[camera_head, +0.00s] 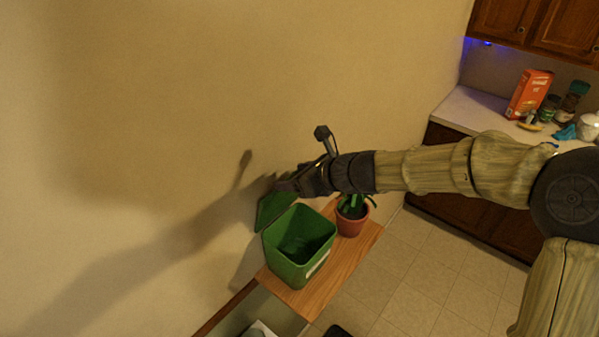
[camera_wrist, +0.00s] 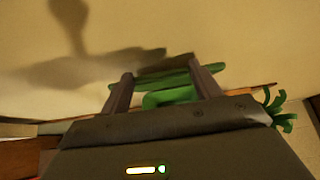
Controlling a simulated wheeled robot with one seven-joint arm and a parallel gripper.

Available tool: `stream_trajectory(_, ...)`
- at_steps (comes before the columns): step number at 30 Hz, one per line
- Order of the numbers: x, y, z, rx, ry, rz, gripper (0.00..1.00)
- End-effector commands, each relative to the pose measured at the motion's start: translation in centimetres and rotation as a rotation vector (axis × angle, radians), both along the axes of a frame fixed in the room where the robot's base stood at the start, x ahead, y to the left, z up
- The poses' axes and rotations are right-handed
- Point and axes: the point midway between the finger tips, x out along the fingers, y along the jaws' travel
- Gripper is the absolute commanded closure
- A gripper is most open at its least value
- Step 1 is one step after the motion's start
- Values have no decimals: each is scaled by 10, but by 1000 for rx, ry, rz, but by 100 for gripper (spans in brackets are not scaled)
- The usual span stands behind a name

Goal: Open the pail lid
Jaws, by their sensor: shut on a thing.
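A green pail (camera_head: 298,262) with a pale label stands on a wooden shelf, its mouth uncovered and its dark inside showing. The green pail lid (camera_head: 272,209) is raised up behind the pail, near the wall. My gripper (camera_head: 284,187) is at the lid's upper edge, shut on it. In the wrist view the lid (camera_wrist: 168,97) shows as green strips between and beyond the two fingers of my gripper (camera_wrist: 163,75). The fingers hide part of the lid, and its joint with the pail is hard to make out.
A potted plant in a red pot (camera_head: 351,222) stands right beside the pail on the wooden shelf (camera_head: 345,268), under my arm. The wall is close behind the lid. A counter (camera_head: 475,110) with a red box (camera_head: 530,94) and jars is at the right. Tiled floor lies open between.

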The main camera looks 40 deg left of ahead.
Motion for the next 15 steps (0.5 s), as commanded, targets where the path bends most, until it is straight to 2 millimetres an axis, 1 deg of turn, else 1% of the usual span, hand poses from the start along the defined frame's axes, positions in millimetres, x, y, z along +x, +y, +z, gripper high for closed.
stream_trajectory(4, -1, 0, 0, 2, 4, 1, 78)
stream_trajectory(5, -1, 0, 0, 2, 3, 0, 33)
stream_trajectory(6, 0, 0, 0, 2, 3, 0, 25)
stream_trajectory(8, 0, 0, 0, 2, 3, -1, 15)
stream_trajectory(15, 2, -2, 0, 2, 2, -4, 15)
